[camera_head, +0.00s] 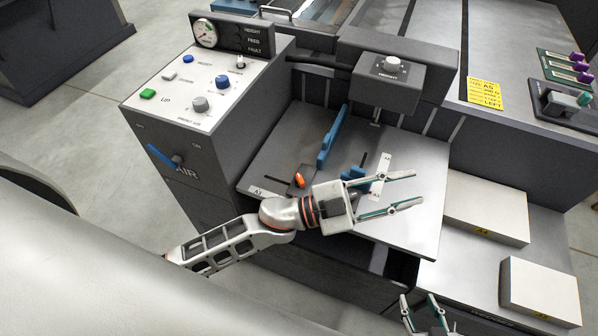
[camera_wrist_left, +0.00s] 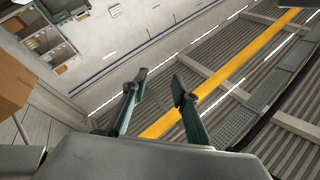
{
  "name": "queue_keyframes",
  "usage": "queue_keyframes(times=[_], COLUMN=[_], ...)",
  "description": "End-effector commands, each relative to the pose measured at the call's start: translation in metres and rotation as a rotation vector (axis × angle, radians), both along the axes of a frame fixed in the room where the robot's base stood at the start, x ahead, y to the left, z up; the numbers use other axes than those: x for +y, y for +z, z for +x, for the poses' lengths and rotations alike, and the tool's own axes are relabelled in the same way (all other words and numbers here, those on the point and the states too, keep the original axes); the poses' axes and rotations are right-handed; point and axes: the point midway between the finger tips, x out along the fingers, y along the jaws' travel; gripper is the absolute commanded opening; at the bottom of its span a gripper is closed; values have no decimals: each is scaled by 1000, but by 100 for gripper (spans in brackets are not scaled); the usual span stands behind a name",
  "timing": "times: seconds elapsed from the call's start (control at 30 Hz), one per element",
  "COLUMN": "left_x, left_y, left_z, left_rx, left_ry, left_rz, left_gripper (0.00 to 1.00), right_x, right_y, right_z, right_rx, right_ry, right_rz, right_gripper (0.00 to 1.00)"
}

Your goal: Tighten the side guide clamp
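The feed tray (camera_head: 275,150) is a grey metal plate on the front of the machine. On it stand a long blue side guide (camera_head: 332,137) and a smaller blue piece (camera_head: 353,174). An orange clamp lever (camera_head: 299,180) sits on a dark block at the tray's left front, beside the A3 label. My left gripper (camera_head: 413,190) is open and empty over the right part of the tray, to the right of the orange lever. Its spread fingers show in the left wrist view (camera_wrist_left: 158,95) with nothing between them. My right gripper (camera_head: 424,302) is open at the bottom edge, partly cut off.
A control panel (camera_head: 180,80) with buttons and a blue AIR lever (camera_head: 165,157) is at the left. A height knob housing (camera_head: 395,75) overhangs the tray's back. Two pale paper stacks (camera_head: 485,208) (camera_head: 540,290) lie on the lower right shelf.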

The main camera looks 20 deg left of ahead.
Motion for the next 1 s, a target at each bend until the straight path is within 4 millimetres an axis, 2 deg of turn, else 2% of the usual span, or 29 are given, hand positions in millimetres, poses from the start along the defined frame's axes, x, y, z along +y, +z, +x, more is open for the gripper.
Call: queue_keyframes(times=[0.03,0.1,0.2,0.27,0.37,0.47,0.53,0.6,0.67,0.8,0.9,1.0], left_x=[-16,-34,-49,-51,-40,-12,16,52,86,166,210,237], left_y=[10,12,0,-13,-44,-78,-99,-116,-125,-127,-118,-110], left_z=[-9,-28,-52,-62,-70,-63,-49,-28,-6,46,73,89], left_rx=[-64,-130,-201,-229,-248,-235,-207,-159,-110,25,107,162], left_ry=[-96,-236,-426,-529,-676,-781,-823,-836,-821,-718,-626,-558], left_rz=[38,103,234,333,530,759,935,1118,1276,1590,1740,1824], left_gripper=[28,28,28,28,28,28,28,28,28,28,28,28], right_x=[0,0,0,0,0,0,0,0,0,0,0,0], right_y=[1,2,3,4,5,6,7,7,8,8,8,8], right_z=[0,1,1,1,2,2,3,3,3,3,3,3], right_rx=[-1,-2,-3,-4,-6,-7,-8,-9,-9,-9,-9,-9], right_ry=[0,0,0,0,0,-1,-1,0,0,0,0,0], right_rz=[0,1,0,1,1,1,1,1,1,1,1,1], right_gripper=[40,40,40,40,40,40,40,40,40,40,40,40])
